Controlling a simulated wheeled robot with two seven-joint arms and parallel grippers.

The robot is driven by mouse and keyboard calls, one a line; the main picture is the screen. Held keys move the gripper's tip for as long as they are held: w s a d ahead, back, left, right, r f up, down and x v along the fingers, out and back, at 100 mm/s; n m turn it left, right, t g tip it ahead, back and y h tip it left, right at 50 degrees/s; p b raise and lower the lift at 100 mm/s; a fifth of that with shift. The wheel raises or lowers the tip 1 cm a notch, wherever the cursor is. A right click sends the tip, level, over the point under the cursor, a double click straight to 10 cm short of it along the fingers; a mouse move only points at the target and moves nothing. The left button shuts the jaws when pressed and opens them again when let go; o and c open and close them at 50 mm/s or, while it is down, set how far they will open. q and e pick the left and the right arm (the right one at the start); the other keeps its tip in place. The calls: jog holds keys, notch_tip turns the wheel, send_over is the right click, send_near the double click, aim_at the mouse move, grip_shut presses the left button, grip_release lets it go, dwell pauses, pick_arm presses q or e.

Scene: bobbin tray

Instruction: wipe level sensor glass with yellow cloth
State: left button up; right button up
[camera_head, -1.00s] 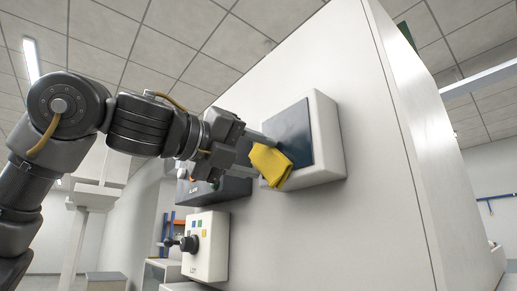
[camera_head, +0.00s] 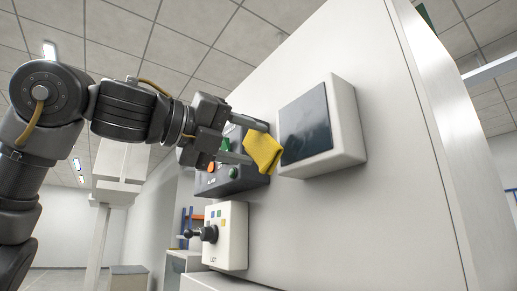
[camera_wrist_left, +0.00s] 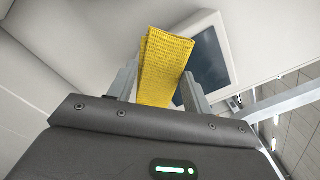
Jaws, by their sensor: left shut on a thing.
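The level sensor is a white box (camera_head: 347,118) on the upright white panel, with a dark glass face (camera_head: 305,125). My left gripper (camera_head: 258,143) is shut on the folded yellow cloth (camera_head: 262,152). The cloth is at the left edge of the glass; I cannot tell whether it touches. In the left wrist view the cloth (camera_wrist_left: 163,66) stands up between the fingers, with the dark glass (camera_wrist_left: 209,58) behind it to the right. My right gripper is not in view.
Lower down is a white box (camera_head: 232,235) with a black knob and colored squares. The panel right of the sensor (camera_head: 400,170) is bare.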

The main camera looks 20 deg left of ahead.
pick_arm(q)
jog(key=shift+s+a, duration=0.4)
jog(key=shift+s, duration=0.05)
jog(key=shift+b+v, duration=0.3)
jog(key=shift+v, duration=1.25)
